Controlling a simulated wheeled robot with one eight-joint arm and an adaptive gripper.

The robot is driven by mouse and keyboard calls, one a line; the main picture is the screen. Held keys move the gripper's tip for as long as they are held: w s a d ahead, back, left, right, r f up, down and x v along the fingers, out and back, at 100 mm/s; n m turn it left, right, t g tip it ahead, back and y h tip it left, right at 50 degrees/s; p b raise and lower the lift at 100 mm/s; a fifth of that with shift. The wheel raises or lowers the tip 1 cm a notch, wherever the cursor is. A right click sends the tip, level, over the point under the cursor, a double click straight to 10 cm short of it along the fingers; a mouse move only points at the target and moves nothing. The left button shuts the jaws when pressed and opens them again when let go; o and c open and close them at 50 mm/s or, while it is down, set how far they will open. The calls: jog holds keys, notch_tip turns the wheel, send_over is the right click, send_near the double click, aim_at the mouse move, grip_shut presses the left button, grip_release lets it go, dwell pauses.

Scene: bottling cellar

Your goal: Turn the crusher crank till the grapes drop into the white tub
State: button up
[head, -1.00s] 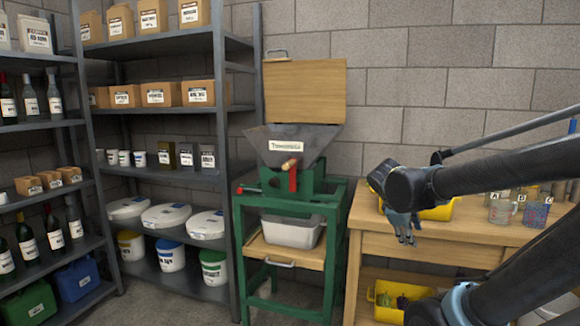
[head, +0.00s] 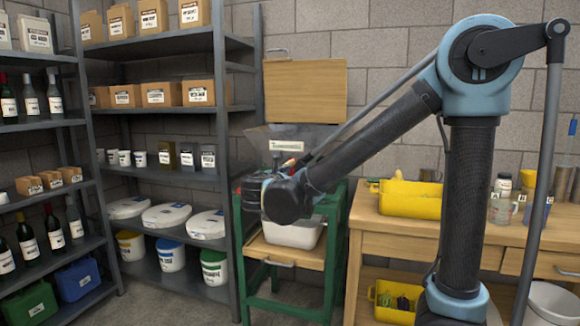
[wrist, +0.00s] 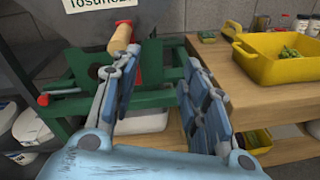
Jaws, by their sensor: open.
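The crusher's grey hopper (head: 290,136) with a white label sits on a green stand (head: 334,230); my arm partly covers it in the head view. In the wrist view the crank's wooden handle (wrist: 119,40) is at the upper left, just beyond my left finger, with its red arm (wrist: 130,62) beside it. My gripper (wrist: 160,78) is open and empty in front of the crusher, apart from the handle. The white tub (head: 292,235) stands below the crusher on a wooden shelf; it also shows in the wrist view (wrist: 145,122). The hopper's inside is hidden.
A wooden bench (head: 395,230) on the right holds a yellow crate (head: 410,200); green grapes (wrist: 289,54) show in it in the wrist view. A loaded shelf rack (head: 175,177) stands close on the left. A red knob (wrist: 43,100) sticks out on the crusher's left.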

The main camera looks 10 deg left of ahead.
jog(key=s+a+r+n+t+y, duration=0.1)
jog(key=s+a+n, duration=0.15)
jog(key=a, duration=0.25)
jog(key=shift+m, duration=0.25)
jog(key=w, duration=1.1)
jog(key=w+d, duration=0.1)
jog(key=w, duration=0.5)
jog(key=shift+d, duration=0.1)
